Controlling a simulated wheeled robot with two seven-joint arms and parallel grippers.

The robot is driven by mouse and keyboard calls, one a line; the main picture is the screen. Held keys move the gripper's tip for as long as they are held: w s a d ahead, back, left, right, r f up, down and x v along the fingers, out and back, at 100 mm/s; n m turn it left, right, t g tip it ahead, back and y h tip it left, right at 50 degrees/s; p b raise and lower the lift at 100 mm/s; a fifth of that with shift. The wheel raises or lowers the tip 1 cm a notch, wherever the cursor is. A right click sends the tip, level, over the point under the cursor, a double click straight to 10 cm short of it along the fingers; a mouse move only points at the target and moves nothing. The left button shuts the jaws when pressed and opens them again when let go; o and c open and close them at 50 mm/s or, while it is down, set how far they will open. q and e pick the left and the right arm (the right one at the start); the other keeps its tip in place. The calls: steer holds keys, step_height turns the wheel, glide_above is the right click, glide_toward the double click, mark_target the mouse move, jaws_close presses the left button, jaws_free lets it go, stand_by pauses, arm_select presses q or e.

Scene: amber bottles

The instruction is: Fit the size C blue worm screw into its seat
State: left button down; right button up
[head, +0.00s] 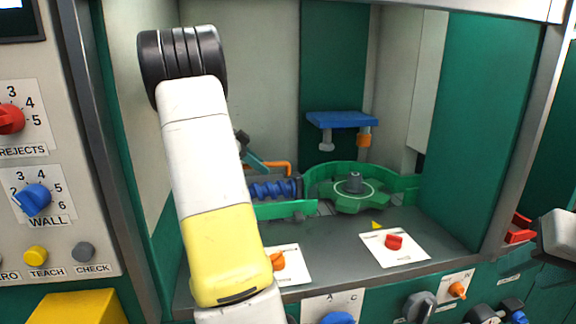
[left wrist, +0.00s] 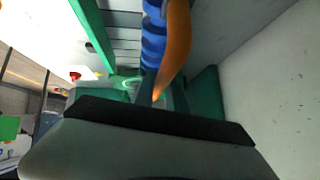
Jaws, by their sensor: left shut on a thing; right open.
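The blue worm screw (head: 272,190) lies level in the bay, left of a green ring-shaped housing (head: 312,175) with a green gear wheel (head: 352,192) in it. A dark round piece stands at its right end. My left arm covers its left end. In the left wrist view the worm screw (left wrist: 153,42) runs down towards my left gripper (left wrist: 158,101), which is shut on it; the contact is partly hidden by a curved orange piece (left wrist: 177,45). My right gripper (head: 558,235) shows only in part at the right edge, away from the screw, open and empty. The size mark is not readable.
A blue platform (head: 341,119) hangs above the gear. An orange bar (head: 270,167) is just above the screw. White cards with a red knob (head: 394,242) and an orange knob (head: 277,261) lie in front. Green walls bound the bay; the grey ledge (head: 335,250) has free room.

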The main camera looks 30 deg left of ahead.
arm_select(q)
steer(key=shift+s+r, duration=0.1)
steer(key=shift+s, duration=0.05)
stand_by(0.8)
steer(key=c, duration=1.3)
jaws_free()
steer(key=shift+f, duration=0.25)
steer(key=shift+f, duration=0.1)
steer(key=shift+r, duration=0.55)
step_height(320, 180, up, 3)
steer(key=shift+f, duration=0.1)
steer(key=s+d+r, duration=0.1)
steer(key=s+d, duration=1)
steer(key=s, duration=0.1)
steer(key=s+d+n+y, duration=0.1)
steer(key=s+d+n, duration=0.2)
steer(key=d, duration=0.4)
steer(key=s+d+n+y, duration=0.1)
steer(key=s+d+n, duration=0.2)
steer(key=d, duration=0.4)
steer(key=s+d+f+n+g+y, duration=0.1)
steer(key=s+d+n, duration=0.3)
steer(key=d, duration=0.3)
steer(key=shift+y, duration=0.3)
